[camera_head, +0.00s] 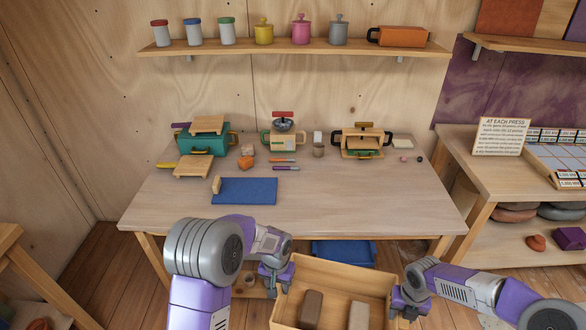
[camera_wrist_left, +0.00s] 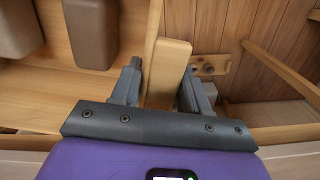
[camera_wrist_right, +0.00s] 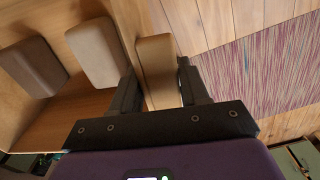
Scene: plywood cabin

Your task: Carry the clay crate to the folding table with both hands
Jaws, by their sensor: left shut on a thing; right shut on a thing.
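The clay crate (camera_head: 340,270) is an open light-wood box at the bottom of the head view, in front of the long table (camera_head: 330,195). A dark brown clay block (camera_head: 311,308) and a paler tan block (camera_head: 358,315) lie inside. My left gripper (camera_head: 276,284) is at its left side, shut on a wooden handle (camera_wrist_left: 168,68) on the outer wall. My right gripper (camera_head: 403,302) is at its right side, shut on the other handle (camera_wrist_right: 156,68). The crate's near side is cut off. I cannot tell for sure which table is the folding table.
The long table holds a blue mat (camera_head: 245,191), a teal machine (camera_head: 205,141), small presses and tools; its front right is clear. A side table with a sign (camera_head: 500,136) stands right. Another wooden piece (camera_head: 12,238) stands left. A shelf (camera_head: 290,47) hangs above.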

